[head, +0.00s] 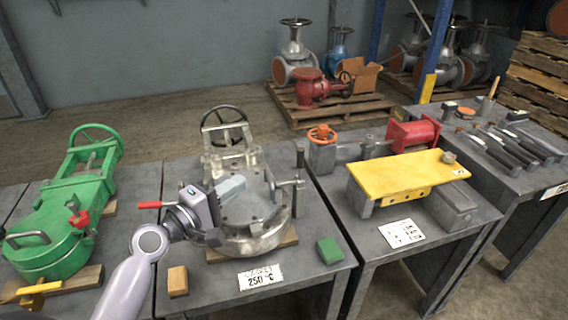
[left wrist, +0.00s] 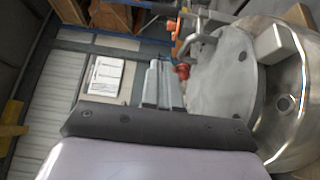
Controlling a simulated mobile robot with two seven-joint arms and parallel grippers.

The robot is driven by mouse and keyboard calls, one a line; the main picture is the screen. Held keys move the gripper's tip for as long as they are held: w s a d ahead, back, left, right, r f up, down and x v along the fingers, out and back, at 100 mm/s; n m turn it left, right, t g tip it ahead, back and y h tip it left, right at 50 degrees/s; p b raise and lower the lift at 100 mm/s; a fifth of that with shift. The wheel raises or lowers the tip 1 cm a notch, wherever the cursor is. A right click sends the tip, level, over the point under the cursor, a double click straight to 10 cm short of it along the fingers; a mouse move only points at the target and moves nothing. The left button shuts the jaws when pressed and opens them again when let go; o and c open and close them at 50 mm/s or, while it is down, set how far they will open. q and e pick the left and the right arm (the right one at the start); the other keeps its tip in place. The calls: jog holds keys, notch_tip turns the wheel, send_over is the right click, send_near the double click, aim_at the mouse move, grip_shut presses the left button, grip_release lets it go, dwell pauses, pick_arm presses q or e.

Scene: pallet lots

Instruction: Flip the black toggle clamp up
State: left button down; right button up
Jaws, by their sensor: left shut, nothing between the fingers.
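A grey metal vessel (head: 262,238) with a round lid stands on the middle table. At its right side is a clamp with a black upright handle (head: 299,158), which I take as the black toggle clamp. A red-handled clamp (head: 150,205) sticks out at its left. My left gripper (head: 238,183) is over the lid, shut and empty, apart from the black handle. In the left wrist view the shut fingers (left wrist: 164,68) show beside the lid (left wrist: 212,85). I cannot pick out the black handle there. My right gripper is not in view.
A black handwheel (head: 224,116) stands behind the lid. A green vessel (head: 60,245) is on the left. A green block (head: 329,250) and a tan block (head: 177,281) lie near the front edge. A yellow plate (head: 408,172) is on the table to the right.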

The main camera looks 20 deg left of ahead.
aim_at(268, 177)
pick_arm(q)
jog(key=x, duration=1)
jog(key=shift+w+d, duration=0.25)
jog(key=shift+d, duration=0.35)
jog(key=shift+w+d, duration=0.25)
jog(key=shift+d, duration=0.4)
jog(key=shift+w+d, duration=0.25)
jog(key=shift+d, duration=0.35)
